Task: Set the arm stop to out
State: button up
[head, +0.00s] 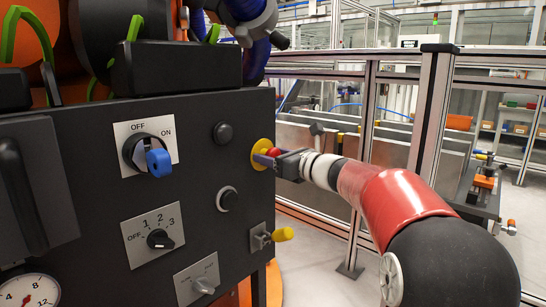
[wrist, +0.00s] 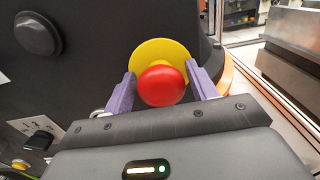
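The arm stop is a red mushroom button (wrist: 162,86) on a round yellow plate (wrist: 160,52), on the right part of the dark control panel. In the head view the red button (head: 273,152) is partly covered by my gripper (head: 268,158), and the yellow plate (head: 258,146) shows behind it. In the wrist view my gripper's purple fingers (wrist: 160,80) stand apart, one on each side of the button, with narrow gaps beside it. My gripper is open and holds nothing. I cannot tell how far the button stands out.
The panel also carries a blue rotary switch (head: 157,160), a numbered selector (head: 159,238), two round black buttons, a yellow-tipped lever (head: 282,234) and a gauge (head: 30,292). A metal-framed fence (head: 362,160) stands to the right. Floor shows between panel and fence.

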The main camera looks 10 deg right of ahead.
jog(key=c, duration=1)
jog(key=shift+s+d, duration=0.45)
jog(key=shift+s, duration=0.15)
jog(key=shift+f, duration=0.1)
jog(key=o, duration=1.3)
jog(key=shift+o, duration=0.2)
jog(key=shift+s, duration=0.1)
jog(key=v, duration=0.8)
